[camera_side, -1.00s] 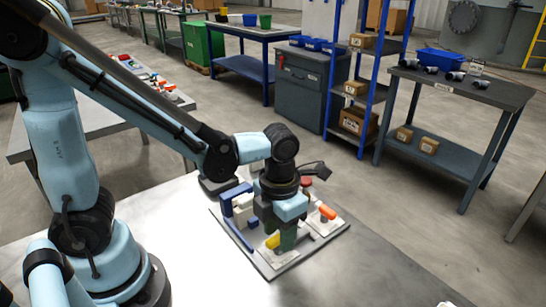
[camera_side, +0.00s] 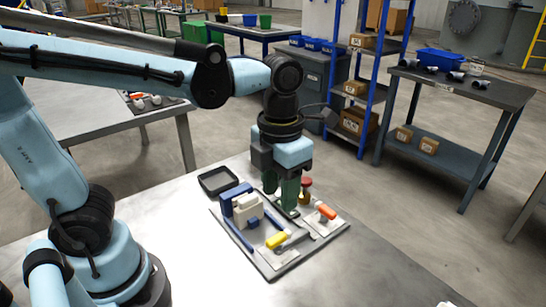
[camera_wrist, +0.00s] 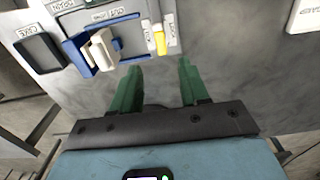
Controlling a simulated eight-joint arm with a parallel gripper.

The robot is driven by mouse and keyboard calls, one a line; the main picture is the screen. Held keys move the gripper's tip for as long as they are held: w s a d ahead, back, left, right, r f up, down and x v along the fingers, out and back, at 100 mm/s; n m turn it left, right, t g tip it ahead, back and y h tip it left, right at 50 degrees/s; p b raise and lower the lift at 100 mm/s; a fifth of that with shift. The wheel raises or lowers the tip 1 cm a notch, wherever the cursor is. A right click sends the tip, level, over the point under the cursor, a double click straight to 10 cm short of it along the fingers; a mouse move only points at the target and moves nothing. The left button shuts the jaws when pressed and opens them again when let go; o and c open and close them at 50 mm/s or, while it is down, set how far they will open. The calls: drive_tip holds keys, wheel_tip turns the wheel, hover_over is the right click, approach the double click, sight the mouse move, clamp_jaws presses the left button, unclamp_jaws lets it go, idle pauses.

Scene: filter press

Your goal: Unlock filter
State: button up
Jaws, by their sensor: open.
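The filter press is a blue frame (camera_side: 229,203) with a pale block of plates (camera_side: 247,208) on a light grey board (camera_side: 270,262). A yellow-handled lever (camera_side: 277,240) lies low at the front of the board; its yellow grip also shows in the wrist view (camera_wrist: 160,42). An orange handle (camera_side: 327,211) is at the board's right, with a red knob (camera_side: 305,183) behind. My gripper (camera_side: 281,196) is raised at the back of the press in the side view. Its green fingers are apart with nothing between them, also in the wrist view (camera_wrist: 158,84).
A black tray (camera_side: 218,181) sits left behind the board; a tray labelled "CAKE" shows in the wrist view (camera_wrist: 40,53). The steel table (camera_side: 200,280) is bare in front of the board. A shelf rack and another bench stand farther back.

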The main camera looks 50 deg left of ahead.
drive_tip(key=shift+r, duration=0.8)
drive_tip(key=a+f+m+t, duration=0.1)
drive_tip(key=a+m+t, duration=0.2)
drive_tip(key=m, duration=1.5)
drive_tip(key=a+f+m+t, duration=0.2)
drive_tip(key=a+m+t, duration=0.2)
drive_tip(key=m, duration=1.3)
drive_tip(key=shift+w+a+m, duration=0.25)
drive_tip(key=shift+a+m, duration=0.15)
drive_tip(key=shift+a, duration=0.35)
